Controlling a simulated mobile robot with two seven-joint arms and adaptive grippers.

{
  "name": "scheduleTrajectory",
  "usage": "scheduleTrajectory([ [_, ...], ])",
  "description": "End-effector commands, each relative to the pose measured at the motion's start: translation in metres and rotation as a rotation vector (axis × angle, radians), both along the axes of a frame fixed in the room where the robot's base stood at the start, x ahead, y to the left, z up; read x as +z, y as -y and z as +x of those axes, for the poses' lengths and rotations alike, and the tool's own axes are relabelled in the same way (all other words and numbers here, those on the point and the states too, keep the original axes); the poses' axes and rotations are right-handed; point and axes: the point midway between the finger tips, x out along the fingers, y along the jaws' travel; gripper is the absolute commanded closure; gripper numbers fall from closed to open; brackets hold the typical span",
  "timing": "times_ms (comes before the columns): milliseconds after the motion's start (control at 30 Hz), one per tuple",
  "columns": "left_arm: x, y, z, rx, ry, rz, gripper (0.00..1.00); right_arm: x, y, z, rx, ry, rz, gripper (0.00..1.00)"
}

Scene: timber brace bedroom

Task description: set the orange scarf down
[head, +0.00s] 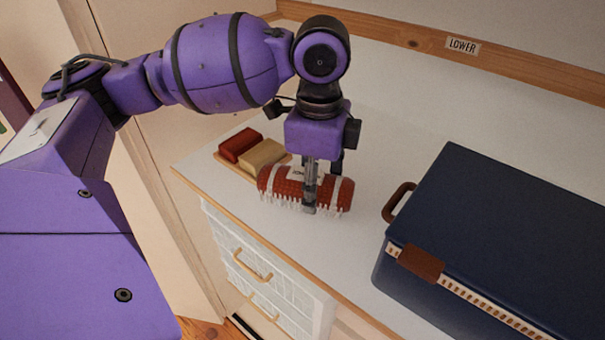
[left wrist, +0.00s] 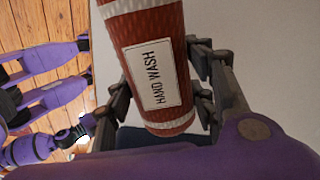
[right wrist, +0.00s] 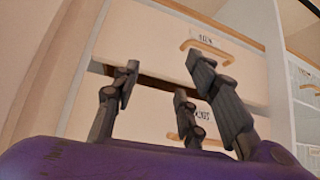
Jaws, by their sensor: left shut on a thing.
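The orange scarf (head: 280,186) is a rust-orange roll with white bands, white fringe and a white label; the label reads HAND WASH in the left wrist view (left wrist: 150,75). My left gripper (head: 310,192) points down and is shut on the middle of the roll, with its fingers on either side. The scarf is at or just above the pale dresser top (head: 355,245); I cannot tell whether it touches. My right gripper (right wrist: 165,95) is open and empty, with its fingers apart in front of drawer fronts.
A red folded cloth (head: 240,145) and a tan folded one (head: 265,155) lie on a wooden board, left of and behind the scarf. A navy case (head: 500,230) with a brown handle fills the right side. Bare top lies between scarf and case. A LOWER sign (head: 463,46) is behind.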

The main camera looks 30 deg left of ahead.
Motion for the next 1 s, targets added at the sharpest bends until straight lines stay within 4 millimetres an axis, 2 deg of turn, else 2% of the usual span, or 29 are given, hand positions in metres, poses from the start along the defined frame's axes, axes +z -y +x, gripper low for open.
scheduleTrajectory([
  [133,-0.012,0.008,0.006,-0.002,0.0,-0.001,0.79,-0.004,-0.001,-0.004,-0.007,-0.009,0.004,0.6],
  [300,-0.038,0.006,0.004,-0.001,-0.001,0.001,0.79,-0.009,-0.002,-0.009,-0.011,-0.018,0.005,0.6],
  [667,-0.04,0.006,0.005,-0.001,0.003,0.0,0.79,-0.003,-0.001,-0.003,-0.009,-0.003,0.003,0.6],
  [700,-0.041,0.006,0.005,-0.001,0.003,0.0,0.49,-0.002,-0.001,-0.002,-0.009,-0.003,0.004,0.6],
  [833,-0.041,0.006,0.005,-0.001,0.002,0.0,0.31,-0.003,0.0,-0.002,-0.007,-0.003,0.002,0.6],
  [1000,-0.041,0.006,0.005,-0.001,0.002,0.0,0.31,-0.003,0.0,-0.003,-0.006,-0.004,0.001,0.6],
])
